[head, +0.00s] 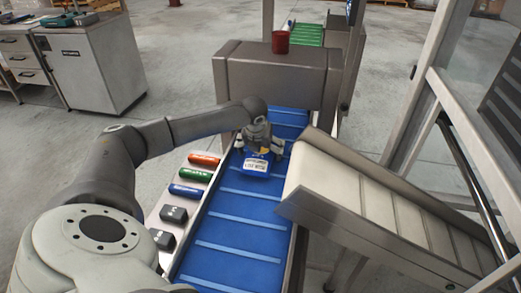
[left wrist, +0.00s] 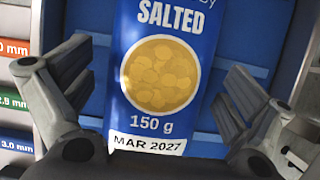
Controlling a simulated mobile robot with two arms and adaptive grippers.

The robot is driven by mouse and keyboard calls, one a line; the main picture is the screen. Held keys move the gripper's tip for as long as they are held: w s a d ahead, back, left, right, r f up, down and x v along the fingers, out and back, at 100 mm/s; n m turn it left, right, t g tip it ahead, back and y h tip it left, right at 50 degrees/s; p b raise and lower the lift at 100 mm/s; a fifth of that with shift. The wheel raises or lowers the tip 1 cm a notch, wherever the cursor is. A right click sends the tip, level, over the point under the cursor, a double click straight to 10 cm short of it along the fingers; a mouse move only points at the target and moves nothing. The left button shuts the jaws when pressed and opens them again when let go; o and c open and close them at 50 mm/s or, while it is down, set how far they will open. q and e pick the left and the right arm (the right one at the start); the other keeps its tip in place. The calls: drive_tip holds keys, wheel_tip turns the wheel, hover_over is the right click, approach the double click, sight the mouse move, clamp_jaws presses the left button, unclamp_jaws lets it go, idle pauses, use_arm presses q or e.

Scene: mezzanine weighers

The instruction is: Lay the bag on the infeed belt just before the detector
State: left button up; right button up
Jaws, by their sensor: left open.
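The blue bag (head: 258,165), with a white label strip, lies on the blue infeed belt (head: 236,222) a little in front of the grey detector housing (head: 277,84). In the left wrist view the bag (left wrist: 160,115) shows "SALTED", a yellow round picture, "150 g" and "MAR 2027". My left gripper (head: 263,148) is over the bag. Its fingers are spread, one on each side, with visible gaps to the bag in the left wrist view. The bag's far end is hidden by the gripper in the head view. My right gripper is not in view.
Red, green and blue test pieces (head: 195,174) and dark blocks (head: 172,215) sit on a ledge left of the belt. A pale sloping conveyor (head: 370,200) stands on the right. The near belt is clear.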

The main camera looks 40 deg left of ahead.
use_arm(q)
drive_tip(key=p+v, duration=0.6)
drive_tip(key=v, duration=0.5)
drive_tip(key=shift+a, duration=0.1)
drive_tip(key=shift+s+r+p, duration=0.2)
drive_tip(key=shift+r+p, duration=0.2)
drive_tip(key=shift+r, duration=0.05)
